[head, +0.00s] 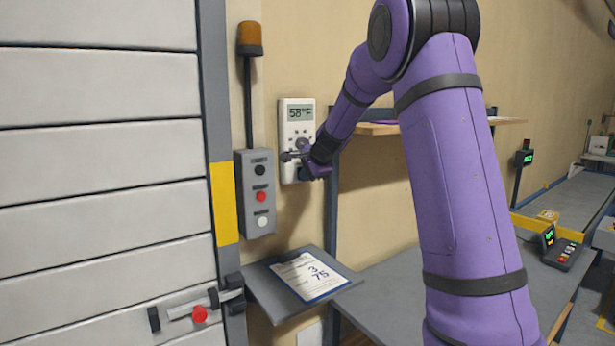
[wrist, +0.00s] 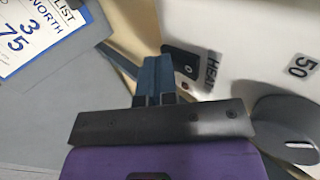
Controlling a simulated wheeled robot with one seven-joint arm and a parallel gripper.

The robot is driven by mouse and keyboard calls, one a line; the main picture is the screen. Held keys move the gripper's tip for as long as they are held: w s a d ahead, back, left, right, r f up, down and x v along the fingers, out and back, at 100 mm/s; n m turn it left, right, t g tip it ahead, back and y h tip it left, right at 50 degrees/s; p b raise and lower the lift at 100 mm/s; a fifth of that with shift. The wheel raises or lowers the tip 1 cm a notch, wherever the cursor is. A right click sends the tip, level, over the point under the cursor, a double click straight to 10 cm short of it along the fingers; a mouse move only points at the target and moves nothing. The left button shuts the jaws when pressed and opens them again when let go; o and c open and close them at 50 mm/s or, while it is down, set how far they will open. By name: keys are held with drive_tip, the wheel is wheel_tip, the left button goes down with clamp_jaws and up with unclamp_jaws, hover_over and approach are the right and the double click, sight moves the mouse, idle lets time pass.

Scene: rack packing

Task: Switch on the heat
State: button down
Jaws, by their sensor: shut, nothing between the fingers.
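The white thermostat (head: 297,107) hangs on the wall, and its display (head: 300,113) reads 58°F. In the wrist view, its face (wrist: 245,30) carries a small black switch (wrist: 181,61) beside the word HEAT. A grey knob (wrist: 285,122) sits to the right, near a "50" mark. My gripper (head: 303,174) is at the lower part of the thermostat and hides some of it in the head view. In the wrist view its blue fingers (wrist: 155,72) are together and empty, with their tips just left of the switch. I cannot tell whether they touch it or which way it is set.
Left of the thermostat is a grey box (head: 256,193) with black, red and white buttons, below an amber lamp (head: 250,38). A grey sloped shelf (head: 262,285) below holds a printed list (head: 308,275). A wooden shelf (head: 378,128) is to the right.

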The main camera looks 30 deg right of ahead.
drive_tip(key=shift+w, duration=0.15)
drive_tip(key=shift+r, duration=0.8)
